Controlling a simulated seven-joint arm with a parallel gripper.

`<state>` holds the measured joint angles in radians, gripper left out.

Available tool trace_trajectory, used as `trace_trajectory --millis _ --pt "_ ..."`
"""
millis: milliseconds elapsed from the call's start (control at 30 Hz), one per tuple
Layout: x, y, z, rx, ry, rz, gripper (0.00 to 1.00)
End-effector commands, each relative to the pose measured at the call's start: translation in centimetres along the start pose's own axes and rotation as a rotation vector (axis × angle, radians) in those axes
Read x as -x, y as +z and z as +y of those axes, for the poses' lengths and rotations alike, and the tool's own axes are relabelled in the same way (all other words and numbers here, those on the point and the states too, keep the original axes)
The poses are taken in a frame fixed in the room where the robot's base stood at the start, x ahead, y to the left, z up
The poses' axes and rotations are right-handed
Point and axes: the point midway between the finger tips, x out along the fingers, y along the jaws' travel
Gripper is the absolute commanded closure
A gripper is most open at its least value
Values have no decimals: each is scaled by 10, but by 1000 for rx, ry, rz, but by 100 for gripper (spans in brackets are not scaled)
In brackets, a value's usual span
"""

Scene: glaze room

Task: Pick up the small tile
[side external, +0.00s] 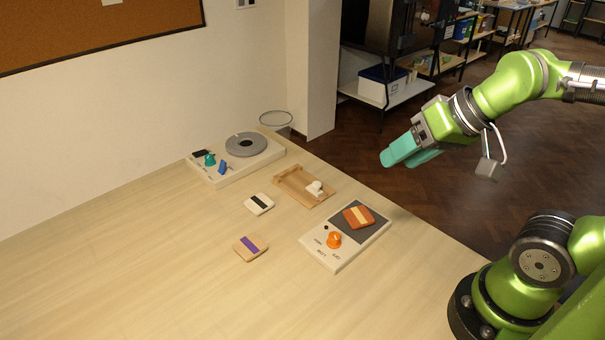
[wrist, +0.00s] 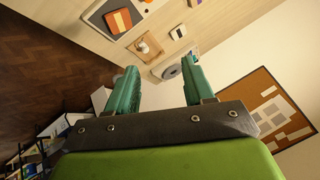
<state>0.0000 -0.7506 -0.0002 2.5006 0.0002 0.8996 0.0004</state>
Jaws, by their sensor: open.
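Three striped tiles are on or over the table. The white tile with a black stripe (side external: 259,203) looks smallest and lies flat near the middle; it also shows in the wrist view (wrist: 178,33). A tan tile with a purple stripe (side external: 250,247) lies closer to the camera. An orange-red tile with a pale stripe (side external: 358,216) rests on the grey plate of a white device; it also shows in the wrist view (wrist: 119,22). My gripper (side external: 399,155) is open and empty, high above and beyond the table's right edge, far from every tile. Its fingers are spread in the wrist view (wrist: 159,68).
The white device (side external: 329,254) has an orange knob (side external: 334,239). A wooden tray (side external: 289,190) holds a small white object (side external: 315,188). A wheel device (side external: 216,179) with teal and blue knobs stands by the wall. The table's left and front are clear.

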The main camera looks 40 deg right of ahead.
Motion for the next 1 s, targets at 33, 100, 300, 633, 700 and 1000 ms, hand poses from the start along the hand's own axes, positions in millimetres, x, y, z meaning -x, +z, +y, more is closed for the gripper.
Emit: trace_trajectory --millis 33,100,300,633,700,1000 --pt "0 0 0 0 0 0 48" --pt "0 0 0 0 0 0 48" --pt "0 0 0 1 0 0 48" --pt "0 0 0 1 0 0 11" --pt "0 0 0 1 0 0 8" --pt "-7 2 1 -1 9 -31 8"
